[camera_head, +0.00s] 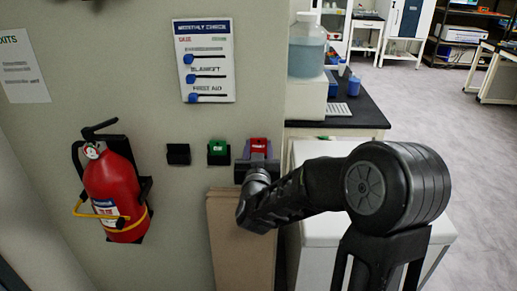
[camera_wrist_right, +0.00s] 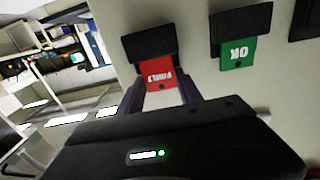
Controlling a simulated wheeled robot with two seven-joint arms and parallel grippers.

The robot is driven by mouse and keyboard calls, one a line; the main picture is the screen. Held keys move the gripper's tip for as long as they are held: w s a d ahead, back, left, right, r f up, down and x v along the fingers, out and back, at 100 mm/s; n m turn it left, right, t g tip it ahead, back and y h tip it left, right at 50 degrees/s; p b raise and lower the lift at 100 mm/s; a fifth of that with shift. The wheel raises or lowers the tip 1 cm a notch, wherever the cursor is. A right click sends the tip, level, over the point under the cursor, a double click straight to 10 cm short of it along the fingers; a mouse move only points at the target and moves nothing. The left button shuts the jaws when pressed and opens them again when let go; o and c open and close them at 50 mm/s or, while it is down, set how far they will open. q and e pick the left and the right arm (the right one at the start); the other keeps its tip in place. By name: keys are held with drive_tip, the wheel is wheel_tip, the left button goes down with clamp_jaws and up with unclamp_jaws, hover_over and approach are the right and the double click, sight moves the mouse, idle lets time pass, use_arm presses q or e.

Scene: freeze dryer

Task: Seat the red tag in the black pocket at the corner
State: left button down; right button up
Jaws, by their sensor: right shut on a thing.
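The red tag (camera_head: 258,145) is at the wall corner, held by my right gripper (camera_head: 257,164). In the right wrist view the red tag (camera_wrist_right: 159,75) shows upside-down white lettering. The fingers of my right gripper (camera_wrist_right: 161,92) stand on either side of it, shut on it. The black corner pocket (camera_wrist_right: 148,42) meets the tag's far end, which is hidden at the pocket's edge, much as on the neighbouring green tag (camera_wrist_right: 238,53). How deep the red tag sits I cannot tell. My left gripper is out of view.
The green tag stands in the middle pocket (camera_head: 218,159), close beside. An empty black pocket (camera_head: 178,154) is farther left. A fire extinguisher (camera_head: 112,193) hangs at left. A bench (camera_head: 345,113) with a large bottle (camera_head: 306,50) lies right of the corner.

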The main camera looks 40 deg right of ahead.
drive_tip(key=shift+f, duration=0.35)
drive_tip(key=o, duration=1.4)
drive_tip(key=v, duration=0.6)
idle(0.6)
